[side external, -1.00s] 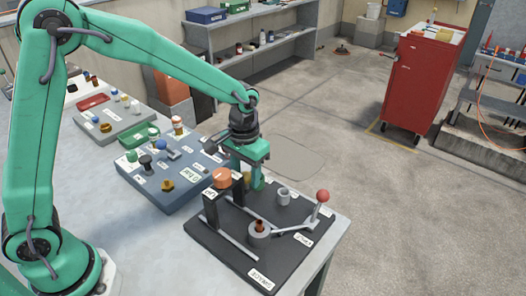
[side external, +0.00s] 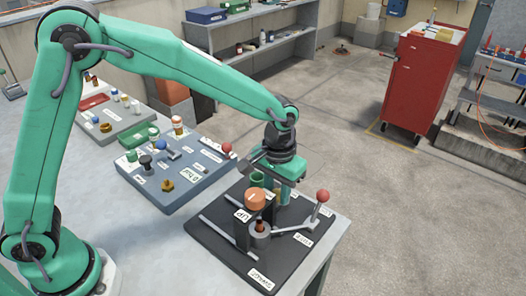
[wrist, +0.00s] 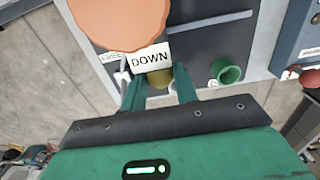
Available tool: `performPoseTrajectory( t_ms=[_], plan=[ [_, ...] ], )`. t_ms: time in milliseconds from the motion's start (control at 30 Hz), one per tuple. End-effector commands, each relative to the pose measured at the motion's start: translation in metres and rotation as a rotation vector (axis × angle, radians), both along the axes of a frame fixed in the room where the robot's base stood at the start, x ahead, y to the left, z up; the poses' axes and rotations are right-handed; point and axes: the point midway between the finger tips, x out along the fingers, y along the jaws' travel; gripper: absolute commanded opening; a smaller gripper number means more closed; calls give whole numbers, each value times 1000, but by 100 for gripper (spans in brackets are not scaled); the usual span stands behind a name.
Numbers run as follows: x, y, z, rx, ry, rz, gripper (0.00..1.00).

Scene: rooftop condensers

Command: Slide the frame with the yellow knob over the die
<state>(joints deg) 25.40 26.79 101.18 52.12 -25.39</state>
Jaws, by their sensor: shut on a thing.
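The dark frame (side external: 242,236) stands upright on the rails of a black board, with a wide orange disc (side external: 255,200) on top. The grey die (side external: 260,241) with a brown piece in it sits by the frame's foot; I cannot tell if the frame is fully over it. My gripper (side external: 276,194) is low behind the frame. In the wrist view its fingers (wrist: 160,92) are shut on the yellow knob (wrist: 160,78), beside a "DOWN" label (wrist: 150,58). The orange disc (wrist: 118,20) fills the top there. The knob is hidden in the side view.
A lever with a red ball (side external: 323,196) stands right of the die. A green cup (wrist: 228,70) sits close to one finger. A blue panel (side external: 170,190) with several small parts lies left of the board (side external: 222,253). The table edge is close on the right.

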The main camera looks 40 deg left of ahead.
Motion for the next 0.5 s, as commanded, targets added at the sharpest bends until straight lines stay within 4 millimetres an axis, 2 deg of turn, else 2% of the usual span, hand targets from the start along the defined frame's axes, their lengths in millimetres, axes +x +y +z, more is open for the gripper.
performPoseTrajectory(
  t_ms=[33, 133, 433, 467, 500],
  plan=[
    [1, -8, 0, -2, -3, -4, 0],
    [0, -15, 0, -2, -3, -2, 0],
    [1, -18, 1, -4, -8, -4, 0],
    [1, -18, 1, -4, -8, -4, 35],
    [1, -18, 1, -4, -9, -5, 43]
  ],
)
